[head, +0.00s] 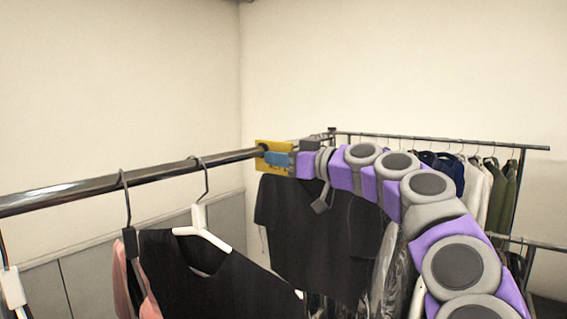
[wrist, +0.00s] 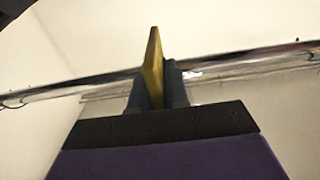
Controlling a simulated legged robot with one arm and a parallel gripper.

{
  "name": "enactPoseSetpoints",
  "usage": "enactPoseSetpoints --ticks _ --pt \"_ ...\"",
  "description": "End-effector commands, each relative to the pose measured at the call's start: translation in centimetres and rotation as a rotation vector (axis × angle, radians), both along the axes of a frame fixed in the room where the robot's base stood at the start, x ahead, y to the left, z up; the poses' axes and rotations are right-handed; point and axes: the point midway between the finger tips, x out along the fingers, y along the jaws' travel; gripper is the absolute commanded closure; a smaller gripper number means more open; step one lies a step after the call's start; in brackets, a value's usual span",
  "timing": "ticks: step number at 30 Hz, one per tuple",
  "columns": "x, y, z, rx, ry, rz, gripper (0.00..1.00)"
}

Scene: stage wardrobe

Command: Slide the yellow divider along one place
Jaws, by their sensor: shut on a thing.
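The yellow divider (head: 262,157) is a flat plate on the chrome rail, at the end of my arm in the head view. In the wrist view the yellow divider (wrist: 154,66) stands edge-on between my two fingers, with the rail passing behind it. My gripper (head: 278,159), with blue fingers, is shut on the divider. The gripper also shows in the wrist view (wrist: 156,88), with a finger on each side of the plate. The chrome rail (head: 80,192) runs from the left edge back to the divider. The fingers and arm hide part of the divider and the rail beyond.
On the near rail hang a black garment (head: 190,275) on a white hanger (head: 203,232) and a pink garment (head: 148,302) beside it. A dark T-shirt (head: 310,235) hangs below my arm. Another rack (head: 440,141) with clothes stands behind at the right. The rail left of the divider is bare up to the hanger hook.

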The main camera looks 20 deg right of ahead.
Motion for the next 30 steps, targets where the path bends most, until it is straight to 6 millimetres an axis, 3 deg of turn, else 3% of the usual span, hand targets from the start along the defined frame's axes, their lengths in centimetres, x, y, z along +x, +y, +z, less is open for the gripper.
enactPoseSetpoints --ticks 4,16,21,29,30 --pt "-2.0 2.7 -0.8 -0.006 0.001 0.006 1.0" --pt "-6.5 9.6 -0.5 -0.005 0.002 0.003 1.0" --pt "-7.2 10.6 -0.5 -0.006 0.006 0.001 1.0" --pt "-7.1 10.5 -0.6 -0.006 0.007 0.001 1.0" --pt "-7.1 10.5 -0.6 -0.005 0.007 0.001 0.84"
